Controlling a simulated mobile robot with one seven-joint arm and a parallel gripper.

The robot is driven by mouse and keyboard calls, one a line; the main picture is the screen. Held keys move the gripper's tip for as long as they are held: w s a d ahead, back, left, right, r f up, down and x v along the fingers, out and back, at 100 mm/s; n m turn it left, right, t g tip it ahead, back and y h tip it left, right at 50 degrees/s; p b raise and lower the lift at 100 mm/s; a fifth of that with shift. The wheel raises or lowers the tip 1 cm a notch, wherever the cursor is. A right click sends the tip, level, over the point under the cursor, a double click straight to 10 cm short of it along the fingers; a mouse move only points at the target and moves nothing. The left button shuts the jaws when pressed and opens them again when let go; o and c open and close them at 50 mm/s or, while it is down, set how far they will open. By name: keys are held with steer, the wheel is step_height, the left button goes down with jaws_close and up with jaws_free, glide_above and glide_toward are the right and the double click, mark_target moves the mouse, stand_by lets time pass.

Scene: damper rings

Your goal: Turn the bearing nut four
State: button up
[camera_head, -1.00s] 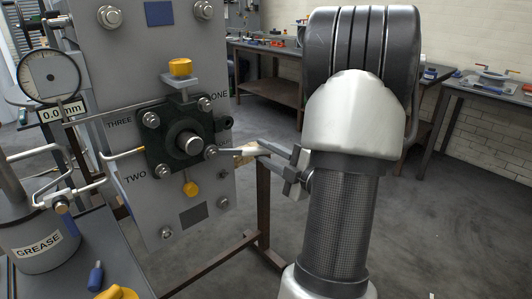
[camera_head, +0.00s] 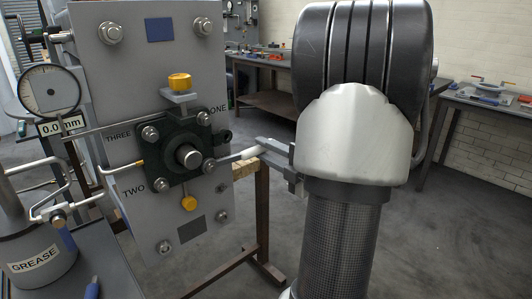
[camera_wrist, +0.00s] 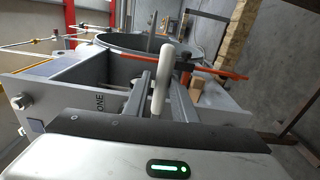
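The dark square bearing housing (camera_head: 180,150) sits on a grey plate with a round shaft (camera_head: 189,156) at its middle and a nut near each corner. Labels ONE, TWO and THREE are readable; no label FOUR shows. The lower-right nut (camera_head: 209,166) has a bar with a white handle (camera_head: 240,155) reaching right from it. My gripper (camera_head: 268,147) is at the outer end of that handle. In the wrist view the white handle (camera_wrist: 160,72) stands between my two fingers (camera_wrist: 160,100), which appear closed on it. The contact faces are hidden.
A dial gauge (camera_head: 50,92) and a grease pot (camera_head: 36,255) stand at the left. A yellow cap (camera_head: 179,82) is above the housing and a yellow tag (camera_head: 189,203) below. A brown stand (camera_head: 262,215) is under my gripper. Benches line the back wall.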

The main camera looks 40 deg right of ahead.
steer(key=shift+a+r+n, duration=0.2)
steer(key=shift+r+n, duration=0.65)
steer(key=shift+r, duration=0.25)
steer(key=shift+a+r+n, duration=0.2)
steer(key=shift+r+n, duration=0.65)
steer(key=shift+r, duration=0.2)
steer(key=shift+s+r, duration=0.1)
steer(key=shift+a+r+n, duration=0.15)
steer(key=shift+r+n, duration=0.2)
steer(key=shift+n, duration=0.05)
